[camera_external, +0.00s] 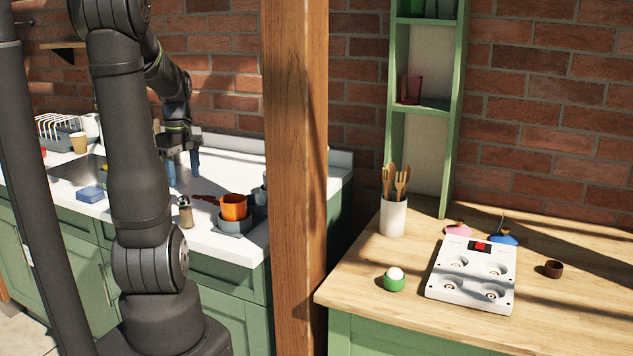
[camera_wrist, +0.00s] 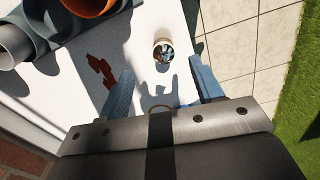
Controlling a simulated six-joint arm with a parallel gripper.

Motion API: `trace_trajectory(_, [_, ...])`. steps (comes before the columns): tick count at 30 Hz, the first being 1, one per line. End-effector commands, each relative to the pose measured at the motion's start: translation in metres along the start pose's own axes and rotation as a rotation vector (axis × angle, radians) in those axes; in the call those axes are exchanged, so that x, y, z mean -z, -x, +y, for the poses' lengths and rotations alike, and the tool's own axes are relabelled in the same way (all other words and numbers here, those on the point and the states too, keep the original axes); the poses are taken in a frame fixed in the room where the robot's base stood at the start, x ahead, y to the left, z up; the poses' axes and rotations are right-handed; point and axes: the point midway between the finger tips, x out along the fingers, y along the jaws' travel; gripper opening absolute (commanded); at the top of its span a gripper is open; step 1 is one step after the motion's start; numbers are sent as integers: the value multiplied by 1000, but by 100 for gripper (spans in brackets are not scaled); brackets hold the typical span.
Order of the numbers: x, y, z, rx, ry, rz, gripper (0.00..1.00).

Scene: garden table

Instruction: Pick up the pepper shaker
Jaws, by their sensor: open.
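The pepper shaker (camera_external: 185,212) is a small tan shaker with a dark grey top. It stands upright near the front edge of the white counter (camera_external: 205,240). In the wrist view its round top (camera_wrist: 163,47) shows just beyond the fingertips, roughly between their lines. My gripper (camera_external: 182,168) is above the counter, behind and higher than the shaker in the external view. In the wrist view my gripper (camera_wrist: 160,68) has its two blue fingers wide apart, with nothing between them.
An orange pot (camera_external: 234,207) sits in a grey-blue container (camera_external: 256,222) right of the shaker. A dark red patch (camera_wrist: 103,70) marks the counter. A blue block (camera_external: 90,193) lies left.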

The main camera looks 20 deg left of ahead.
Motion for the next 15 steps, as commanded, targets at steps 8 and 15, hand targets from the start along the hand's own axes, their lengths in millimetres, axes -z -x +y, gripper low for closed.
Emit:
trace_trajectory(8, [0, -41, 0, 1, 0, -1, 60])
trace_trajectory(15, [4, -62, -3, 4, 2, -3, 60])
